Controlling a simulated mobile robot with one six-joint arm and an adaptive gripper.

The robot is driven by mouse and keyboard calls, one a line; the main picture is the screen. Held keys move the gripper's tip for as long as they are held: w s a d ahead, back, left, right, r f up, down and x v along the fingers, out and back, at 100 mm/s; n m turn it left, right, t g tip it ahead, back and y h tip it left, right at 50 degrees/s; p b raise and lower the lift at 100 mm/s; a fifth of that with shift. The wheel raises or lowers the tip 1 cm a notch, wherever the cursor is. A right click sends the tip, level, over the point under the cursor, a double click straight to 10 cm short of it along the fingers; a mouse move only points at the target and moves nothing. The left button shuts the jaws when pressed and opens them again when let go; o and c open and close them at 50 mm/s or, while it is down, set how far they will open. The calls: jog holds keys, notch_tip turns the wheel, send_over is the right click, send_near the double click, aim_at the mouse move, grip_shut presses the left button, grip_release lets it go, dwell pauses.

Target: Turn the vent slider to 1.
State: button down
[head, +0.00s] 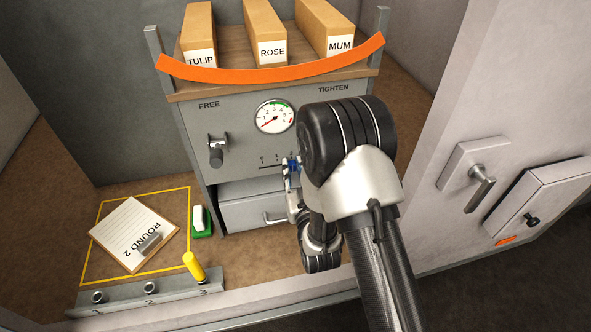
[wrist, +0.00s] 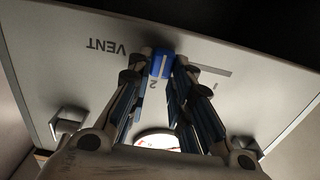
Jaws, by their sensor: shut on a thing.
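The vent slider's blue knob (wrist: 161,66) shows in the wrist view beside the printed 2, at the end of its slot nearest the upside-down word VENT. My gripper (wrist: 160,70) has its two fingers closed around the knob from both sides. In the head view my gripper (head: 291,168) is at the right end of the slider scale (head: 272,164), on the front of the grey cabinet. My wrist hides the panel to the right.
A dial gauge (head: 275,116) is above the scale and a lever (head: 217,148) is to its left. A drawer (head: 247,212) is below. The top shelf holds boxes behind an orange strip (head: 270,73). A clipboard (head: 133,235) and a yellow peg (head: 194,266) are at lower left.

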jog(key=a, duration=0.2)
jog(key=s+a, duration=0.1)
jog(key=a, duration=0.1)
jog(key=shift+d, duration=0.3)
jog(key=c, duration=1.4)
grip_release()
jog(key=shift+a, duration=0.1)
jog(key=shift+c, duration=0.2)
jog(key=shift+s, duration=0.1)
send_near(277, 163)
jog(key=shift+s+d+r, duration=0.1)
jog(key=shift+s+d, duration=0.15)
jog(key=shift+s, duration=0.45)
